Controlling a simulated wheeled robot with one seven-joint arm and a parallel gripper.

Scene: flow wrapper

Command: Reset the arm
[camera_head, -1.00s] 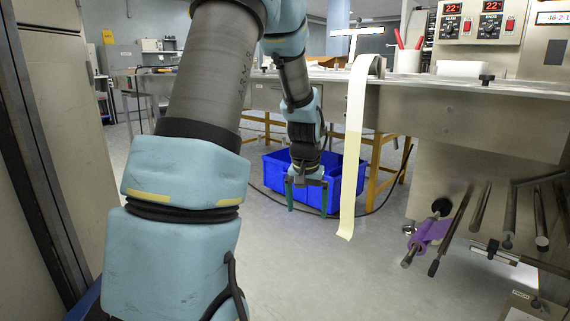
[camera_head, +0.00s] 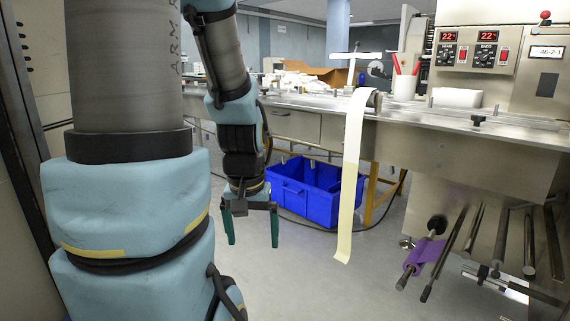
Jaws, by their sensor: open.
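My arm fills the left of the head view, with its blue and grey links bent over and down. My gripper (camera_head: 252,236) hangs at the arm's end, pointing down, with its two green fingers apart and nothing between them. It is in the air in front of and left of the blue crate (camera_head: 306,205), which is on the floor under the machine table.
A steel machine table (camera_head: 450,150) runs across the right. A long cream film strip (camera_head: 350,180) hangs off its edge, right of my gripper. A purple roll (camera_head: 424,256) sits on a rod below. A white cup (camera_head: 404,88) holds red-handled tools. The floor in front is clear.

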